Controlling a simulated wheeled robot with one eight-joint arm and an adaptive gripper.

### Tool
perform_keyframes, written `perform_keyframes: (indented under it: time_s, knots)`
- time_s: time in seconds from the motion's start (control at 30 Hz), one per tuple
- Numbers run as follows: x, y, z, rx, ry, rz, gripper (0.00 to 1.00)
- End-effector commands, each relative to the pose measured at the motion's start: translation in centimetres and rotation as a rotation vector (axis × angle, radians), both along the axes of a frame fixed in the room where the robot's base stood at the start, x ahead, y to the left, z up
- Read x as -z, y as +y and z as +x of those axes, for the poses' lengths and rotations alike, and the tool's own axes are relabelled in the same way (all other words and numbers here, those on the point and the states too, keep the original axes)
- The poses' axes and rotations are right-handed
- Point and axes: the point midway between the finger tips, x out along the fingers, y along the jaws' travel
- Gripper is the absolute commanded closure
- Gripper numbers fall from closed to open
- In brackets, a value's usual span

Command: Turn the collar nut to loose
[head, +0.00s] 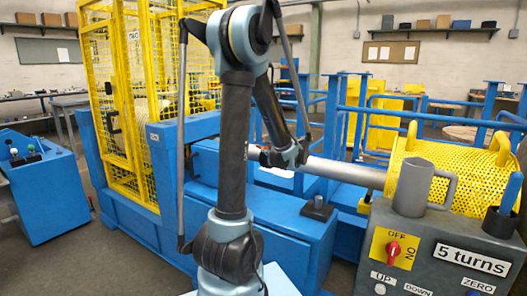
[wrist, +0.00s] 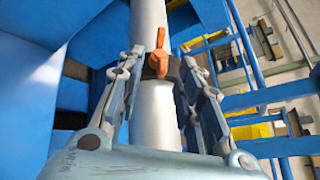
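A dark collar with an orange lever (wrist: 160,58), which looks like the collar nut, sits around a grey tube (wrist: 154,110) in the wrist view. The lever points up along the tube in that picture. My gripper (wrist: 162,66) is open, with one finger on each side of the tube and collar. Gaps show between the fingers and the tube; I cannot tell whether a fingertip touches the collar. In the head view my gripper (head: 288,155) is at the left part of the tube (head: 345,173), and the collar is mostly hidden there.
A grey control box (head: 430,250) with a red switch (head: 393,249) and a "5 turns" label stands at the right. A yellow perforated guard (head: 455,170) is behind it. A yellow cage (head: 130,100) stands at the left. Blue rails (head: 375,110) and a blue machine base (head: 270,225) surround the tube.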

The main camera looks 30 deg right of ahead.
Motion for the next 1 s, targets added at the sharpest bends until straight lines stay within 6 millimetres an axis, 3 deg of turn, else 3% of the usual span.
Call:
perform_keyframes:
  time_s: [0.2, 0.4, 0.8, 0.97, 1.0]
  knots:
    - [1.0, 0.0, 3.5, -0.003, 0.0, -0.001, 0.67]
    - [1.6, -0.1, 5.4, -0.002, 0.0, -0.001, 0.67]
    - [1.7, -0.1, 6.0, 0.0, 0.0, -0.001, 0.67]
    - [1.8, -0.1, 6.0, 0.0, 0.0, -0.001, 1.0]
    - [1.8, -0.1, 6.0, 0.0, 0.0, -0.001, 1.0]
